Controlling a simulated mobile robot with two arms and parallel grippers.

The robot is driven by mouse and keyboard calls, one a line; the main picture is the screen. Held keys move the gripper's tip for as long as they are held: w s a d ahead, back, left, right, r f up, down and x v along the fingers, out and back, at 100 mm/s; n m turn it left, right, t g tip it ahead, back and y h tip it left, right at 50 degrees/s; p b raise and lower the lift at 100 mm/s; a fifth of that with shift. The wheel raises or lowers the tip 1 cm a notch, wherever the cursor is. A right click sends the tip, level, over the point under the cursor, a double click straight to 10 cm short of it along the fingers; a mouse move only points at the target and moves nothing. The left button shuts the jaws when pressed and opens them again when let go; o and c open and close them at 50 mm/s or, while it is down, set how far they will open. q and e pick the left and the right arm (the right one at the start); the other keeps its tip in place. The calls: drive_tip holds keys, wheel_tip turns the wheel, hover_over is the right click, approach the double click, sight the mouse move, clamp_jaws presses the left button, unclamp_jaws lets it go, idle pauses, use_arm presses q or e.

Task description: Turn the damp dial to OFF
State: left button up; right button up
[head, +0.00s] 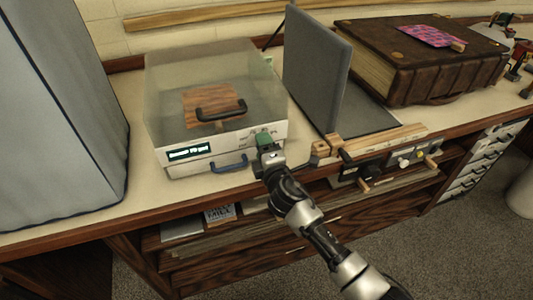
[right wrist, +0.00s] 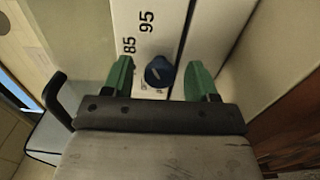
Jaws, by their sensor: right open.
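The damp dial (right wrist: 160,72) is a small dark blue knob on the white front panel of a box-shaped unit (head: 185,171) with a clear cover. A thin light mark shows on the knob, and the printed numbers 85 and 95 are beside it. No OFF label is readable. My right gripper (head: 264,138) is in front of the panel's right end and hides the dial in the head view. In the right wrist view its green fingertips (right wrist: 160,80) are open, one on each side of the dial, with visible gaps. My left gripper is not in view.
The unit has a lit display (head: 189,152) and a blue handle (head: 229,164). A wooden block with a black handle (head: 221,109) shows at its cover. A grey upright panel (head: 317,70) stands to the right, and a large brown book (head: 420,60) lies beyond.

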drive_tip(key=v, duration=1)
drive_tip(key=shift+s, duration=0.35)
drive_tip(key=shift+d, duration=0.1)
drive_tip(key=s+d+f+m+g+h+p, duration=0.1)
drive_tip(key=s+d+f+m+g, duration=0.25)
drive_tip(key=f, duration=0.65)
drive_tip(key=s+d+f+m+g+h+p, duration=0.1)
drive_tip(key=s+d+f+m+g+h, duration=0.2)
drive_tip(key=f, duration=0.7)
drive_tip(key=s+d+f+m+g+p, duration=0.1)
drive_tip(key=s+d+f+m+g, duration=0.2)
drive_tip(key=f, duration=0.8)
drive_tip(key=s+d+f+m+g, duration=0.2)
drive_tip(key=s+f, duration=0.3)
drive_tip(key=s, duration=0.6)
drive_tip(key=s+d+f+m+g+h+p, duration=0.1)
drive_tip(key=s+d+f+m, duration=0.3)
drive_tip(key=s, duration=0.8)
drive_tip(key=s+d+f+m+g, duration=0.3)
drive_tip(key=s+f, duration=0.3)
drive_tip(key=s, duration=0.5)
drive_tip(key=shift+d+f+m+g+h+p, duration=0.35)
drive_tip(key=shift+d+m, duration=0.1)
drive_tip(key=shift+d, duration=0.3)
drive_tip(key=shift+s, duration=0.1)
